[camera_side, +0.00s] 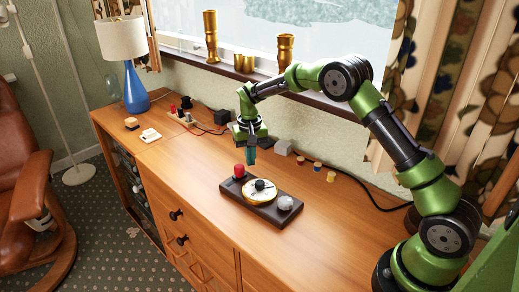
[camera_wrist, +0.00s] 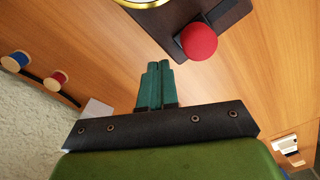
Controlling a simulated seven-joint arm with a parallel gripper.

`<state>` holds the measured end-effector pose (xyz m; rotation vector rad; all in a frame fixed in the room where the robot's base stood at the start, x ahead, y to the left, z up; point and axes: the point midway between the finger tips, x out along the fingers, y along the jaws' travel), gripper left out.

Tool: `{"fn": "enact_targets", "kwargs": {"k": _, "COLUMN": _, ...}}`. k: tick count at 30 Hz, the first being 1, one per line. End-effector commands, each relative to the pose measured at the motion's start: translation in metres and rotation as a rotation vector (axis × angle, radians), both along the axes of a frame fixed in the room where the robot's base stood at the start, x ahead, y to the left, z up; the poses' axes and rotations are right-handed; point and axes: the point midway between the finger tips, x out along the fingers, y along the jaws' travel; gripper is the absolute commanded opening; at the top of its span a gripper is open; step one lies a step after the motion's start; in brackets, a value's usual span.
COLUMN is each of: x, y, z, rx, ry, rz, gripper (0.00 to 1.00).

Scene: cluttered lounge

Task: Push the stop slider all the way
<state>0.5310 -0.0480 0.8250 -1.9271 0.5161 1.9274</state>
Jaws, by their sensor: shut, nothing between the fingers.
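A dark base (camera_side: 262,207) lies on the wooden cabinet top. It carries a red knob (camera_side: 239,170) at its left end, a white gold-rimmed dial (camera_side: 250,194) with a black knob on it, and a grey round knob (camera_side: 285,203) at its right end. I cannot tell which part is the stop slider. My gripper (camera_side: 252,160) is shut and empty, pointing down above the cabinet just behind the red knob, apart from it. In the wrist view the closed teal fingers (camera_wrist: 160,68) show left of and below the red knob (camera_wrist: 199,41), with the dial's gold rim at the top edge.
Behind my gripper are a grey block (camera_side: 283,147), small spools (camera_side: 330,177), a black box (camera_side: 222,117) and cables along the wall. A blue lamp (camera_side: 135,90) stands at the far left. The cabinet top (camera_side: 190,165) left of the base is clear.

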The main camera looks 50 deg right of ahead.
Motion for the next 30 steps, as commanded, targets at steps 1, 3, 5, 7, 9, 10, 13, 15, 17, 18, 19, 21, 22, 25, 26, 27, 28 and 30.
{"fn": "enact_targets", "kwargs": {"k": 1, "x": 0.000, "y": 0.002, "z": 0.000, "rx": 0.000, "ry": 0.000, "rz": 0.000, "gripper": 0.00}}
{"fn": "enact_targets", "kwargs": {"k": 3, "x": 0.000, "y": 0.004, "z": 0.000, "rx": 0.000, "ry": 0.000, "rz": 0.000, "gripper": 0.00}}
{"fn": "enact_targets", "kwargs": {"k": 5, "x": 0.000, "y": 0.006, "z": 0.000, "rx": 0.000, "ry": 0.000, "rz": -0.001, "gripper": 0.00}}
{"fn": "enact_targets", "kwargs": {"k": 7, "x": 0.000, "y": 0.008, "z": 0.000, "rx": 0.000, "ry": 0.000, "rz": -0.001, "gripper": 0.00}}
{"fn": "enact_targets", "kwargs": {"k": 9, "x": 0.000, "y": 0.010, "z": 0.000, "rx": 0.000, "ry": 0.000, "rz": -0.001, "gripper": 0.00}}
{"fn": "enact_targets", "kwargs": {"k": 10, "x": 0.000, "y": 0.011, "z": 0.000, "rx": 0.000, "ry": 0.000, "rz": 0.000, "gripper": 0.00}}
{"fn": "enact_targets", "kwargs": {"k": 13, "x": -0.001, "y": 0.014, "z": 0.000, "rx": 0.000, "ry": 0.000, "rz": 0.000, "gripper": 0.00}}
{"fn": "enact_targets", "kwargs": {"k": 15, "x": -0.001, "y": 0.016, "z": 0.000, "rx": 0.000, "ry": 0.000, "rz": 0.001, "gripper": 0.00}}
{"fn": "enact_targets", "kwargs": {"k": 17, "x": -0.001, "y": 0.018, "z": 0.000, "rx": 0.000, "ry": 0.000, "rz": 0.000, "gripper": 0.00}}
{"fn": "enact_targets", "kwargs": {"k": 18, "x": -0.001, "y": 0.019, "z": 0.000, "rx": 0.000, "ry": 0.000, "rz": 0.000, "gripper": 0.00}}
{"fn": "enact_targets", "kwargs": {"k": 19, "x": -0.001, "y": 0.020, "z": 0.000, "rx": 0.000, "ry": 0.000, "rz": 0.000, "gripper": 0.00}}
{"fn": "enact_targets", "kwargs": {"k": 21, "x": -0.001, "y": 0.022, "z": 0.000, "rx": 0.000, "ry": 0.000, "rz": -0.001, "gripper": 0.00}}
{"fn": "enact_targets", "kwargs": {"k": 22, "x": -0.001, "y": 0.023, "z": 0.000, "rx": 0.000, "ry": 0.000, "rz": -0.001, "gripper": 0.00}}
{"fn": "enact_targets", "kwargs": {"k": 25, "x": -0.001, "y": 0.026, "z": 0.000, "rx": 0.000, "ry": 0.000, "rz": 0.000, "gripper": 0.00}}
{"fn": "enact_targets", "kwargs": {"k": 26, "x": -0.001, "y": 0.027, "z": 0.000, "rx": 0.001, "ry": 0.000, "rz": 0.000, "gripper": 0.00}}
{"fn": "enact_targets", "kwargs": {"k": 27, "x": -0.001, "y": 0.028, "z": 0.000, "rx": 0.001, "ry": 0.000, "rz": 0.000, "gripper": 0.00}}
{"fn": "enact_targets", "kwargs": {"k": 28, "x": -0.001, "y": 0.029, "z": 0.000, "rx": 0.001, "ry": 0.000, "rz": 0.000, "gripper": 0.00}}
{"fn": "enact_targets", "kwargs": {"k": 30, "x": -0.002, "y": 0.032, "z": 0.000, "rx": 0.001, "ry": 0.000, "rz": 0.001, "gripper": 0.00}}
